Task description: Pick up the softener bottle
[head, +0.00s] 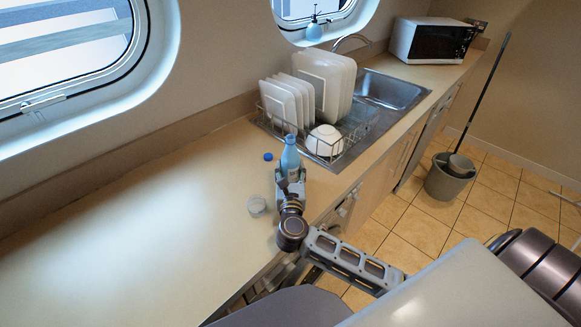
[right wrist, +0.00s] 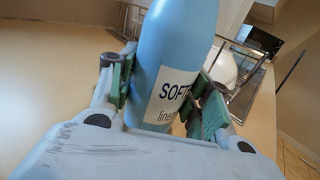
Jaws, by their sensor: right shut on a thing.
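The softener bottle (head: 290,155) is light blue and stands upright on the counter, close to the dish rack. In the right wrist view the bottle (right wrist: 180,60) fills the middle, with a white label reading "SOFT". My right gripper (head: 290,178) is shut on the bottle, one finger on each side of it. The fingers (right wrist: 160,95) press near the label, and the lower part of the bottle is hidden by the gripper. I cannot tell whether the bottle's base touches the counter. My left gripper is not in view.
A dish rack (head: 345,150) with white plates (head: 325,82) and a white bowl (head: 324,140) stands just behind the bottle. The counter (head: 130,230) at left is clear.

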